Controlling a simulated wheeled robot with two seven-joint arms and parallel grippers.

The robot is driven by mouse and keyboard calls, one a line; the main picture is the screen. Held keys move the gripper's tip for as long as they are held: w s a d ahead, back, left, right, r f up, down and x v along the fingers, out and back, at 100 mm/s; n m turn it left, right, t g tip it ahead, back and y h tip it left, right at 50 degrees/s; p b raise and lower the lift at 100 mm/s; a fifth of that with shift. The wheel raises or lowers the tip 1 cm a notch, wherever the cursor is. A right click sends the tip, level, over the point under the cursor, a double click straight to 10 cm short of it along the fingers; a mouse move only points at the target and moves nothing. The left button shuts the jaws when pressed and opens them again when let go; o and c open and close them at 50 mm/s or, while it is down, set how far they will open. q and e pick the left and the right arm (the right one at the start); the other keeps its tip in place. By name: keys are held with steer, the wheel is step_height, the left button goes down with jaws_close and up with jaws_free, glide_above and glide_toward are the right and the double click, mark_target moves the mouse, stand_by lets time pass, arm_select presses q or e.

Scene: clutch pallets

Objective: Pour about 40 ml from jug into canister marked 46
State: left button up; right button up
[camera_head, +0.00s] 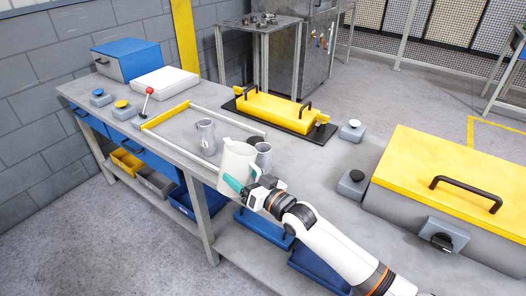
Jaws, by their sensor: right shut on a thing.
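A pale jug (237,163) is upright near the front edge of the workbench, with a teal part, seemingly its handle, low at its front. My right gripper (247,188) is shut on the jug at that teal part. I cannot tell whether the jug touches the bench. A grey canister (206,138) stands behind and left of the jug. A second grey canister (264,155) is just right of the jug and partly hidden by it. No number is readable on either canister. My left gripper is not in view.
A yellow-edged frame (165,117) lies on the bench around the left canister. A yellow handled cover (275,109) on a black base is behind. A big yellow-lidded box (455,174) fills the right. Small button boxes (352,131) and a red-knobbed lever (149,92) stand nearby.

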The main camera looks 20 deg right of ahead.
steer(key=n, duration=0.1)
steer(key=f+n, duration=0.1)
steer(key=a+f+n, duration=0.1)
steer(key=n, duration=0.1)
steer(key=shift+s, duration=0.25)
